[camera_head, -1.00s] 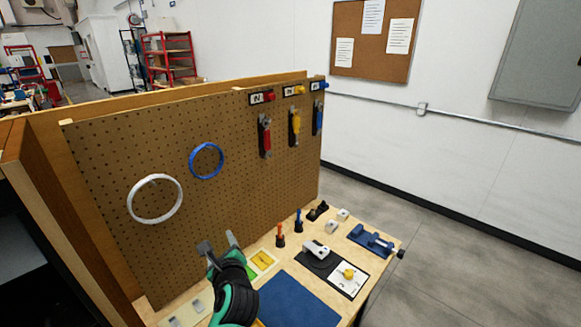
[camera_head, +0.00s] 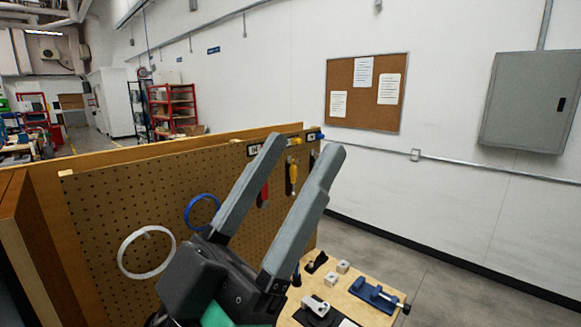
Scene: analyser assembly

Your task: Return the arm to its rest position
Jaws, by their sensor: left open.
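My left gripper (camera_head: 292,172) is large and close to the camera in the head view. Its two long grey fingers point up and to the right and stand well apart, with nothing between them. It is raised in front of the pegboard (camera_head: 105,200) and hides part of it and much of the workbench. My right gripper is not in view.
A white ring (camera_head: 121,258) and a blue ring (camera_head: 189,219) hang on the pegboard. A yellow-handled tool (camera_head: 291,174) hangs further right. A blue vise (camera_head: 377,295) and small white blocks (camera_head: 343,266) sit on the workbench (camera_head: 345,296). Open floor lies to the right.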

